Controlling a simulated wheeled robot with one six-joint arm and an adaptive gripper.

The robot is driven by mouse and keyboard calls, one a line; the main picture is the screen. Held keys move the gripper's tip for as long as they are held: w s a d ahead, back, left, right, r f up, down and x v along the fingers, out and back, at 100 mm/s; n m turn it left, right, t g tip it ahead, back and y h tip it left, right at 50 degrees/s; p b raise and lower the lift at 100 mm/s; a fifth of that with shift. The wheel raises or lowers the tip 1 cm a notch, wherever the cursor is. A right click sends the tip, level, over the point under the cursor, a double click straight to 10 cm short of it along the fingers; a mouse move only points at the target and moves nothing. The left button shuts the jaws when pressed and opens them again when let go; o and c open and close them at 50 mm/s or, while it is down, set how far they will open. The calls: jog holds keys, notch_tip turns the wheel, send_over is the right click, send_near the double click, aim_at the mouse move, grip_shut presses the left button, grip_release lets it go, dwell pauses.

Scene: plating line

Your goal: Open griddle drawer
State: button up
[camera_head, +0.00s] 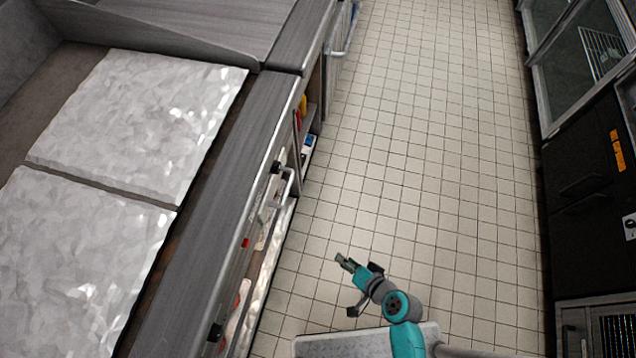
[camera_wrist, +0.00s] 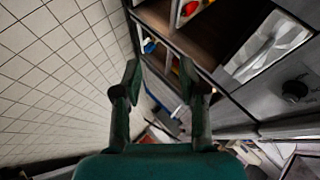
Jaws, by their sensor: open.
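The griddle (camera_head: 130,120) fills the left of the head view, with two shiny metal plates in its grey counter. Its front panel carries dark knobs, a red light and a pale bar handle (camera_head: 284,186). A shiny metal surface (camera_head: 272,240) shows low on that front; I cannot tell whether it is the drawer, or how far the drawer is open. My gripper (camera_head: 347,284) is over the floor to the right of the griddle front, apart from the handle. In the wrist view my gripper (camera_wrist: 160,88) has its fingers spread with nothing gripped between them.
An open shelf (camera_head: 308,130) with red, yellow and blue items is beyond the griddle front; such items also show in the wrist view. A dark knob (camera_wrist: 295,89) is at the right there. Dark cabinets (camera_head: 585,190) line the far right. The tiled floor (camera_head: 430,130) between is clear.

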jog(key=w+a+r+g+y, duration=0.1)
jog(key=w+a+y, duration=0.3)
jog(key=w, duration=0.6)
jog(key=n+g+y, duration=0.2)
jog(key=y, duration=0.3)
send_near(287, 186)
jog(key=x, duration=0.6)
jog(key=f+x, duration=0.1)
jog(key=x, duration=0.3)
grip_shut()
